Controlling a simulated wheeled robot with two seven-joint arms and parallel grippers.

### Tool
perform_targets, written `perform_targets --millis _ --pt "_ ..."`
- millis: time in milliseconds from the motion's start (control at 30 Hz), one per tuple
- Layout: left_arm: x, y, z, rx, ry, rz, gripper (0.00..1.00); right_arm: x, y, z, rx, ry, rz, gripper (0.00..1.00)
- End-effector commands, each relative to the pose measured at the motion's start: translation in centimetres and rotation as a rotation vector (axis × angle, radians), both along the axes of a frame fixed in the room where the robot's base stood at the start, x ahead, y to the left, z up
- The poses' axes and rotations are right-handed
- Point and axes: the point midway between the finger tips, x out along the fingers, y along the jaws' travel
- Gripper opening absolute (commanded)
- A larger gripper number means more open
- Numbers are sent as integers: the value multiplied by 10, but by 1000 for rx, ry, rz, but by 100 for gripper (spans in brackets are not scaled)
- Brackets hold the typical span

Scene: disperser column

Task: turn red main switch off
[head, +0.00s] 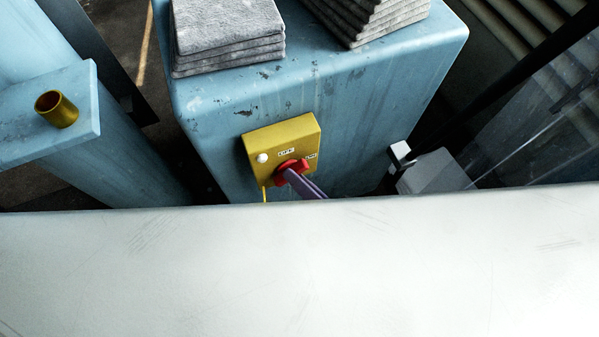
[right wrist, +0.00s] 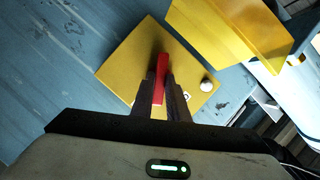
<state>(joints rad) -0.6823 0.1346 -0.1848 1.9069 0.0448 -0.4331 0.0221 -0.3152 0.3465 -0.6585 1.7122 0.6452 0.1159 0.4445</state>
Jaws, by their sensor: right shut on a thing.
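The red main switch (head: 293,165) is a knob on the front of a yellow box (head: 270,146) on a blue column. In the right wrist view, the red handle (right wrist: 162,68) shows as an upright bar against the yellow plate (right wrist: 131,62). My right gripper (head: 288,174) reaches it from below right, with purple fingers. In the right wrist view, its two dark fingers (right wrist: 161,84) are shut on the red handle, one on each side. My left gripper is not in view.
A white button (head: 262,158) sits left of the switch. Grey folded cloths (head: 228,30) lie on top of the blue column (head: 350,110). A brass cup (head: 58,109) stands on a blue ledge (head: 88,120) at left. A broad white surface covers the lower head view.

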Motion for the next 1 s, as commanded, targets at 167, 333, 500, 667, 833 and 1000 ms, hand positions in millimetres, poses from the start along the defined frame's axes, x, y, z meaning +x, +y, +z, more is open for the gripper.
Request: perform_targets --millis 167,333,500,667,833,1000 --pt "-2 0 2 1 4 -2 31 0 0 0 -16 -6 0 0" --pt "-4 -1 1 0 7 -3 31 0 0 -1 -17 -6 1 0" --pt "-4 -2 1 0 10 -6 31 0 0 0 -15 -5 0 19" --pt "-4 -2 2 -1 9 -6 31 0 0 0 -15 -5 0 33" --pt "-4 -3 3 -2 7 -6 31 0 0 0 -15 -5 0 33" --pt "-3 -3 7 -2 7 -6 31 -3 -5 3 -16 -5 2 33"
